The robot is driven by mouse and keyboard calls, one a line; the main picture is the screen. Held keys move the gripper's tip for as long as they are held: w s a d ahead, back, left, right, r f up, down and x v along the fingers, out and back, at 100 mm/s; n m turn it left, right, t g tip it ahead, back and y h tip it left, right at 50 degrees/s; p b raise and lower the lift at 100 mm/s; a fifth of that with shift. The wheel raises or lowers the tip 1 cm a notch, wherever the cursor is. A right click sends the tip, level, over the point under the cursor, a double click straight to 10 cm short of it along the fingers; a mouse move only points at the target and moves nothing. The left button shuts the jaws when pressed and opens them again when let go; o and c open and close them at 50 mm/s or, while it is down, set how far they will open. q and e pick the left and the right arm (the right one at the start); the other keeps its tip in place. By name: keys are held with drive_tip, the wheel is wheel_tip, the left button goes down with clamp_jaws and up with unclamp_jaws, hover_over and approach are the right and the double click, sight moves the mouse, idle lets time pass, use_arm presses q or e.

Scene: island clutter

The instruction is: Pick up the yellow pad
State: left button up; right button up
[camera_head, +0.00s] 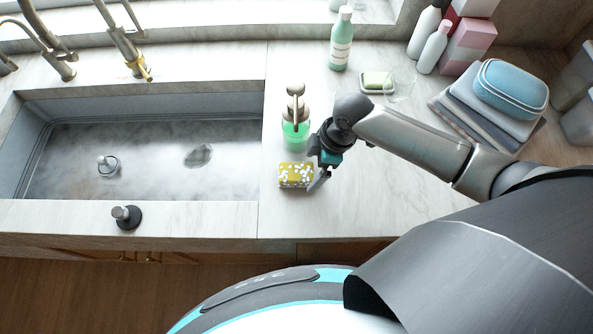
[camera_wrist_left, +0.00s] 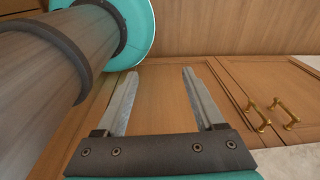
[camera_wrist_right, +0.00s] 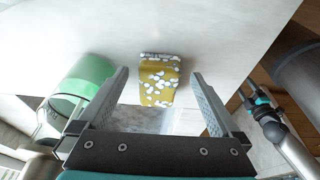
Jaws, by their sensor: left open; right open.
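The yellow pad (camera_head: 295,175) has white spots and lies on the counter to the right of the sink. In the right wrist view the yellow pad (camera_wrist_right: 160,82) lies ahead, in line with the gap between the fingers. My right gripper (camera_head: 318,180) is open at the pad's right side, and its fingers also show in the right wrist view (camera_wrist_right: 158,92).
A green soap dispenser (camera_head: 296,132) stands just behind the pad, close to my right gripper. A soap dish (camera_head: 377,83), a green bottle (camera_head: 341,42) and folded towels (camera_head: 480,110) are farther back. The sink (camera_head: 150,160) lies left. The counter in front of the pad is clear.

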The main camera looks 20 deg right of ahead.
sight(297, 171)
drive_tip(key=a, duration=0.1)
drive_tip(key=w+a, duration=0.1)
drive_tip(key=a, duration=0.1)
drive_tip(key=shift+r, duration=0.1)
drive_tip(key=shift+a+f, duration=0.1)
drive_tip(key=shift+f, duration=0.55)
drive_tip(key=c, duration=1.3)
